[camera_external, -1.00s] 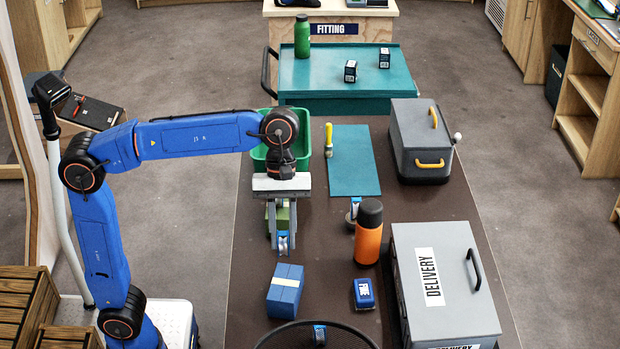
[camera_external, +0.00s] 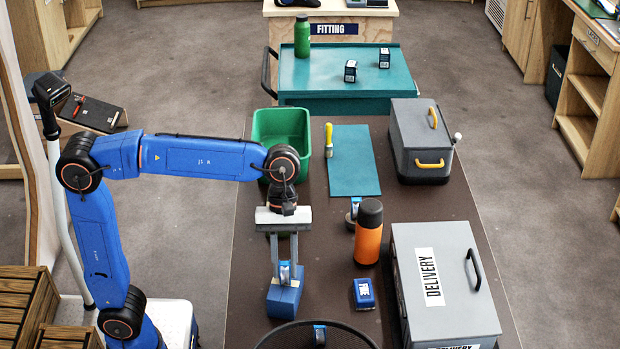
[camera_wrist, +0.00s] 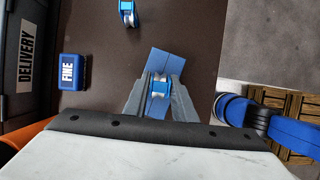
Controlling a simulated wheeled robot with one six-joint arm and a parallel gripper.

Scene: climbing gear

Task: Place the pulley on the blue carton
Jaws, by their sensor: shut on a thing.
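My gripper (camera_external: 286,274) points down with its jaws shut on a pulley (camera_external: 284,272), a small blue and silver piece. In the wrist view the pulley (camera_wrist: 160,86) sits between the two fingertips (camera_wrist: 159,98). The blue carton (camera_external: 283,300) is directly under the gripper on the brown table. In the wrist view the blue carton (camera_wrist: 179,62) shows behind and around the held pulley, turned at an angle. The pulley is over or on the carton top; I cannot tell whether they touch. The fingers hide part of the carton and its pale band.
A black mesh basket (camera_external: 282,330) stands just in front, with another pulley (camera_external: 319,335) showing there. A blue "FINE" box (camera_external: 363,292), an orange bottle (camera_external: 368,240) and a grey "DELIVERY" box (camera_external: 450,270) stand right. A green bin (camera_external: 293,125) is behind.

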